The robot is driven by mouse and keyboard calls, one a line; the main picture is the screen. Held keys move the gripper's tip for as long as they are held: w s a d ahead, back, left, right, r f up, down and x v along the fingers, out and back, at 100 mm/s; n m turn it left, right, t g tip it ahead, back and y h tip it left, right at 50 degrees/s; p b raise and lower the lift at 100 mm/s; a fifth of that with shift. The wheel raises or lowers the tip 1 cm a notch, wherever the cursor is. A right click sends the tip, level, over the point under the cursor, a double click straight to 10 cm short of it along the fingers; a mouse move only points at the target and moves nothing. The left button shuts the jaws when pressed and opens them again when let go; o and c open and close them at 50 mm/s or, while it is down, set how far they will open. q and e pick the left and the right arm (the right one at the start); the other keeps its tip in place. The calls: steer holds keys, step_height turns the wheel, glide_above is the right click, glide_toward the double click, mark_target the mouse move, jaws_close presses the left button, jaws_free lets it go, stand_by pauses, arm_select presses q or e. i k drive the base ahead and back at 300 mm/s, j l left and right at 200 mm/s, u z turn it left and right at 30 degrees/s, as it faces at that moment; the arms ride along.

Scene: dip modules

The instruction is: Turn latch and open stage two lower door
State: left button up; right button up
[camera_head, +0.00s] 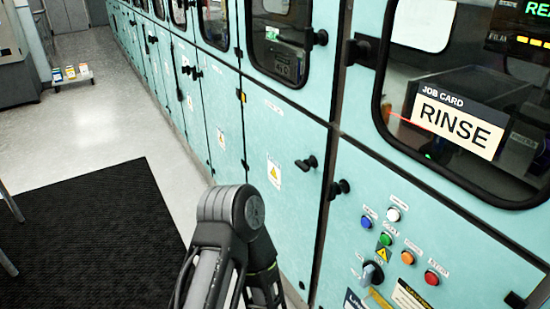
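A long row of pale teal cabinets runs from the right foreground to the back left, with lower doors under windowed upper doors. The nearest full lower door (285,215) is shut and carries a yellow warning label (274,174). A black latch handle (307,163) sits near its upper right edge. Another black knob (340,187) is just across the seam to the right. A farther lower door (218,122) is also shut. I cannot read which door is stage two. One of my arms shows its bent joint at bottom centre, before the nearest door; neither gripper is in view.
A panel of coloured buttons (386,239) and a rotary switch (372,274) is at lower right. Above it is a window with a RINSE job card (456,119). A black mat (90,240) lies on the left floor. A low cart (71,76) stands farther back.

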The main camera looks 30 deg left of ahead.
mark_target(294, 211)
steer(key=u, duration=0.85)
